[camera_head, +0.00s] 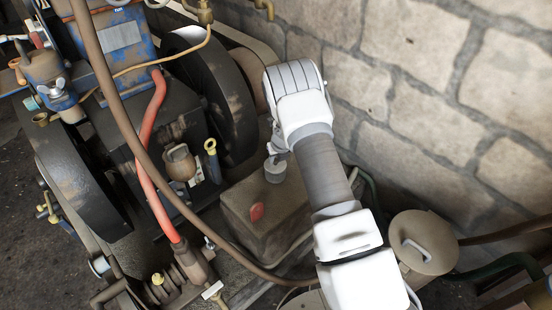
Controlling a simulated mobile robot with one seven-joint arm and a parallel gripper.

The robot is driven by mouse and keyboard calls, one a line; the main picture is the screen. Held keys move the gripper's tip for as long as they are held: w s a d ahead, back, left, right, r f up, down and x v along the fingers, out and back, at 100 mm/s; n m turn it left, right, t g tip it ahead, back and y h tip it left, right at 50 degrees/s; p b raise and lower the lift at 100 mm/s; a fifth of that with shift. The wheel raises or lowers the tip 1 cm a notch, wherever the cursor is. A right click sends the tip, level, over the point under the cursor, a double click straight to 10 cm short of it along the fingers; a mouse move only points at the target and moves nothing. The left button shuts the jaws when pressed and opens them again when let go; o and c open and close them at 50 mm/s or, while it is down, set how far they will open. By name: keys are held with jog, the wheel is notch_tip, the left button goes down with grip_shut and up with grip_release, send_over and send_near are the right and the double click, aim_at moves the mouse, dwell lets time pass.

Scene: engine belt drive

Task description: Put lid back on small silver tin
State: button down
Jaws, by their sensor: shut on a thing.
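The small silver tin (275,173) stands upright on top of a brown, grimy box, near its back edge. My arm comes in from the lower right and passes over the box. My gripper (274,151) is just above the tin and mostly hidden by my white wrist. It is shut on a small grey piece at the tin's top, which seems to be the lid. I cannot tell whether this lid touches the tin's rim or is a little above it, or whether it is level.
A large dark flywheel (222,95) and the engine stand close on the left. A stone wall (430,80) is behind on the right. A round handled lid (421,243) lies at lower right.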

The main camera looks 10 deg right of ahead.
dwell(0.3)
jog(key=shift+c, duration=0.6)
grip_release()
jog(key=shift+r+p, duration=3.1)
jog(key=shift+r, duration=0.45)
jog(key=shift+c, duration=0.2)
grip_shut()
jog(key=shift+f, duration=0.2)
